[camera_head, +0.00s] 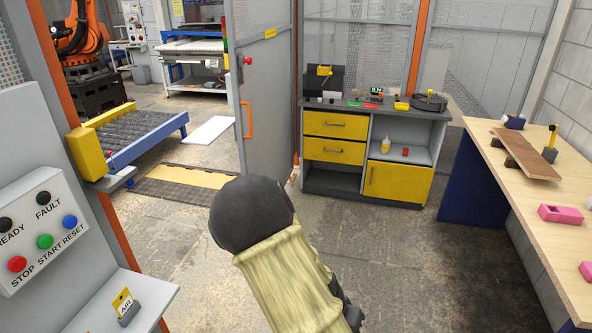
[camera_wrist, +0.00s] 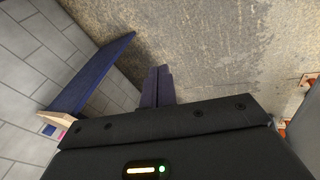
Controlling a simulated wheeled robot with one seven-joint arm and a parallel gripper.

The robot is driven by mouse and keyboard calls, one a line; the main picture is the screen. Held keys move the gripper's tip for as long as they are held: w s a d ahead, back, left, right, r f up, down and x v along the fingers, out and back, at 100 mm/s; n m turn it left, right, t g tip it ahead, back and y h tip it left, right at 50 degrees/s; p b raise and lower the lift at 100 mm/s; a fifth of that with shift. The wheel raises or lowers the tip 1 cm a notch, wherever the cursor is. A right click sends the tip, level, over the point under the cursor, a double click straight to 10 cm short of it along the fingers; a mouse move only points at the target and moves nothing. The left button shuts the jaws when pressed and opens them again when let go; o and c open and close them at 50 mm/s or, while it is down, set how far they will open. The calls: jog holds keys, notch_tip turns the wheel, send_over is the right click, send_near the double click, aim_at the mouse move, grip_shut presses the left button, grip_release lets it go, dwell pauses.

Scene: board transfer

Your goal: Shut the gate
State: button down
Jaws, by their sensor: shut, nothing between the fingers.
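The gate (camera_head: 268,75) is a tall grey panel with an orange handle (camera_head: 247,120) and a yellow label near its top. It stands open, swung away from the orange post (camera_head: 121,235) at left, with a gap between them. My gripper (camera_wrist: 157,86) shows in the wrist view with its two dark fingers together and nothing between them, above bare concrete floor. In the head view my arm covers the lower middle and my fingers cannot be made out. No contact between gripper and gate shows.
A control panel (camera_head: 40,228) stands at near left. A roller conveyor (camera_head: 125,135) and floor mat (camera_head: 183,186) lie beyond the gateway. A yellow-fronted cabinet (camera_head: 398,182) stands behind, right of the gate. A wooden-topped bench (camera_head: 500,188) runs along the right wall. Floor between is clear.

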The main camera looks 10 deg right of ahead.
jog(key=s+a+r+n+t+y+p, duration=0.1)
jog(key=s+a+r+n+y+p, duration=0.1)
jog(key=r, duration=0.7)
jog(key=s+a+r+n+t+y+p, duration=0.1)
jog(key=r+n, duration=0.4)
jog(key=r, duration=0.5)
jog(key=shift+s+a+r+t+y+p, duration=0.2)
jog(key=shift+s+a+t+y+p, duration=0.25)
jog(key=shift+y, duration=0.25)
jog(key=shift+w, duration=0.1)
